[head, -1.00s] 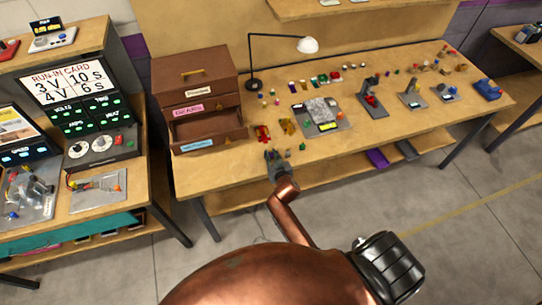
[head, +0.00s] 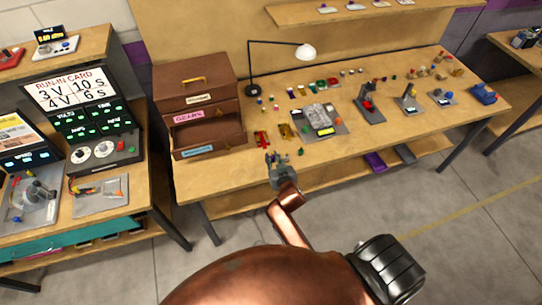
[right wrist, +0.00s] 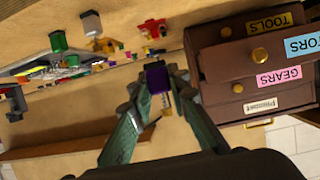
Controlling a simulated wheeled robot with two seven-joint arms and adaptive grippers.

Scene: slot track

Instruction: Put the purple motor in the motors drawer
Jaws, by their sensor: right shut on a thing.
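The purple motor (right wrist: 157,78) is between the fingertips of my right gripper (right wrist: 154,92) in the right wrist view, with a yellowish part below it. My right gripper (head: 273,160) is shut on it at the front edge of the bench in the head view, right of the brown drawer cabinet (head: 195,78). The motors drawer (head: 210,152), with a blue label, is pulled out at the cabinet's lower front. Its label, partly cut off, also shows in the right wrist view (right wrist: 305,46). My left gripper is not in view.
The gears label (head: 188,117) is pink and sits above the open drawer. Red and yellow parts (head: 262,138) lie on the bench between cabinet and gripper. A desk lamp (head: 305,51) and a grey station (head: 320,120) stand farther back and right.

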